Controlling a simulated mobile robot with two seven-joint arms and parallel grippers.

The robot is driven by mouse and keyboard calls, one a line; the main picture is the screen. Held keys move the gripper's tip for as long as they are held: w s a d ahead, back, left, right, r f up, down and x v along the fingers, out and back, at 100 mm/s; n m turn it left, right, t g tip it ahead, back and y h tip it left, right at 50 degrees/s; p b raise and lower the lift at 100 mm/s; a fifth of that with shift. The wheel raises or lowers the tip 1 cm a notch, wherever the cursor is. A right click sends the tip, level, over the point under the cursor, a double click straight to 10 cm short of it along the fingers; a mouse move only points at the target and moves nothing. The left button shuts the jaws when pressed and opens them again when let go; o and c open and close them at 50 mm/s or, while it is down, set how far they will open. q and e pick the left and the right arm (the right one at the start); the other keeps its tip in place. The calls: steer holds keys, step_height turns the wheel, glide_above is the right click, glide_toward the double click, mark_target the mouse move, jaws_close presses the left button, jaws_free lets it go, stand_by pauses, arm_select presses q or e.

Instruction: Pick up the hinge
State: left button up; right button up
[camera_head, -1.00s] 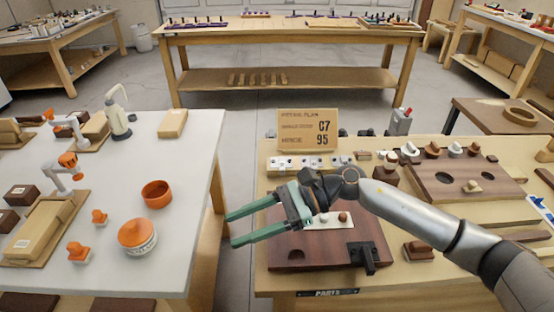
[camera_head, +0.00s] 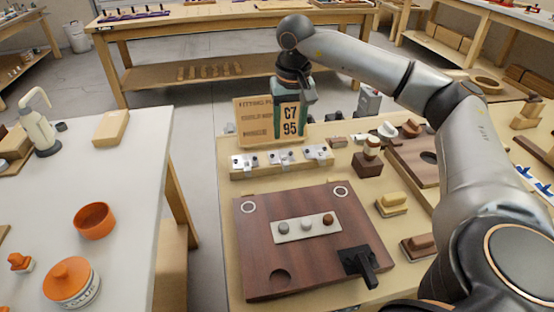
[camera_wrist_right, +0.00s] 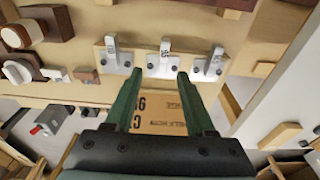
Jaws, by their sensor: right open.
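Three silver metal hinges sit in a row on a light wooden rail (camera_head: 283,168): a left hinge (camera_head: 244,163), a middle hinge (camera_head: 281,156) and a right hinge (camera_head: 316,153). In the right wrist view the middle hinge (camera_wrist_right: 163,64) lies just beyond the gap between my fingertips, with another hinge (camera_wrist_right: 112,54) to its left and one (camera_wrist_right: 212,62) to its right. My right gripper (camera_head: 290,134) has green fingers, points down behind the rail and is open and empty; it also shows in the right wrist view (camera_wrist_right: 155,76). My left gripper is out of view.
A dark brown board (camera_head: 300,262) with a black latch (camera_head: 358,264) lies in front. Wooden knob blocks (camera_head: 368,160) stand to the right.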

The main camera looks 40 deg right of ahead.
mark_target(283, 155)
steer(key=f, duration=0.3)
steer(key=shift+w+d+f, duration=0.1)
steer(key=shift+w+f, duration=0.1)
steer(key=shift+f, duration=0.15)
steer(key=shift+w+f+b, duration=0.2)
steer(key=shift+w+f, duration=0.05)
steer(key=shift+f, duration=0.6)
steer(key=shift+w+f+b, duration=0.2)
steer(key=shift+w+f, duration=0.1)
steer(key=shift+f, duration=0.6)
steer(key=shift+w+f+b, duration=0.2)
steer(key=shift+w+f, duration=0.05)
steer(key=shift+f, duration=0.6)
steer(key=shift+c, duration=0.2)
jaws_close()
